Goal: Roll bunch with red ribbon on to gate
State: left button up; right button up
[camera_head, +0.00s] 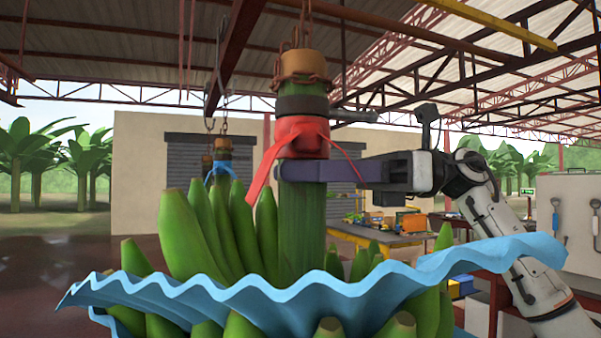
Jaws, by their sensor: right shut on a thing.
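The banana bunch with the red ribbon (302,135) hangs close in front of me from a chain. Its thick green stem (302,220) is upright, and the ribbon is tied around it below a black band. Green bananas and a wavy blue sheet (300,300) surround its lower part. My right gripper (300,171) comes in from the right and is shut on the stem just below the ribbon. My left gripper is not in view. I cannot make out the gate.
Another hanging stem with a blue ribbon (221,168) is farther back on the left. A table with small items (385,236) stands behind the bunch to the right. A pale cabinet (570,215) with tools is at the far right. A dark red overhead beam (236,45) runs away from me.

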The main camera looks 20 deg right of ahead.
jog(key=shift+a+f, duration=0.1)
jog(key=shift+f, duration=0.25)
jog(key=o, duration=1.3)
jog(key=shift+c, duration=0.2)
jog(key=shift+o, duration=1.2)
jog(key=shift+w+r, duration=0.1)
jog(key=shift+w, duration=0.05)
jog(key=shift+r, duration=0.1)
jog(key=b, duration=0.1)
send_over(378, 234)
jog(key=shift+w, duration=0.1)
